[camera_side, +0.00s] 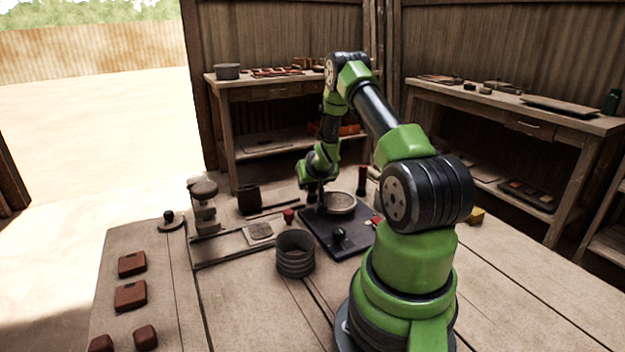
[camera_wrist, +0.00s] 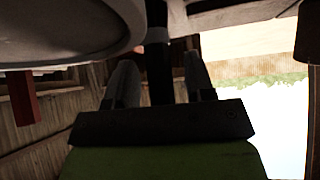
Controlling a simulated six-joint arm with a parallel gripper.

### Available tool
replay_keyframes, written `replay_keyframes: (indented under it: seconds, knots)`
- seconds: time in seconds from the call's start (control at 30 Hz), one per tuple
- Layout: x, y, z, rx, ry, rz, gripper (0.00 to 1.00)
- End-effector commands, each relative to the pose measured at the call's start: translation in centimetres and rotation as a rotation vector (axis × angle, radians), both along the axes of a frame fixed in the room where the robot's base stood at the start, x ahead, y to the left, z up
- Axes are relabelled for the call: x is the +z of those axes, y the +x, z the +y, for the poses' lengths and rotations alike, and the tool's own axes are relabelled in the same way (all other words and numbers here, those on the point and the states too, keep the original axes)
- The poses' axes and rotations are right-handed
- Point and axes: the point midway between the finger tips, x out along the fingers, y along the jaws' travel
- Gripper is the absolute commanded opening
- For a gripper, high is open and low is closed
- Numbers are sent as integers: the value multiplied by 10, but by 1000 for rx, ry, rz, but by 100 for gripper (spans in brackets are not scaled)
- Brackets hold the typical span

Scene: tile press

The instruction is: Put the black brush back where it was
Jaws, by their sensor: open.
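My gripper (camera_side: 316,190) is low over the far left part of the dark plate (camera_side: 362,242), beside the round pale dish (camera_side: 341,203). In the wrist view my gripper (camera_wrist: 158,72) is open, with its two fingers apart. A black upright handle (camera_wrist: 157,45), which looks like the black brush, stands between the fingers, with a gap visible on each side. Its far end runs out of the top of the wrist view. In the side view the brush is too small and dark to tell from the gripper. The dish (camera_wrist: 60,30) fills the wrist view's upper left.
A small red piece (camera_side: 288,216) and a dark cup (camera_side: 248,198) are to the left. A red-topped post (camera_side: 362,180) stands behind the dish. Brown tiles (camera_side: 130,296) lie at the table's left.

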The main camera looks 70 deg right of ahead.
Motion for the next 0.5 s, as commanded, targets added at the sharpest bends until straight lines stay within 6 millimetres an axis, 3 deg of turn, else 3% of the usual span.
replay_keyframes:
  seconds: [0.27, 0.5]
  knots:
    - [20, -9, 12, -1, 0, -1, 49]
    - [57, -28, 39, -1, -3, -1, 49]
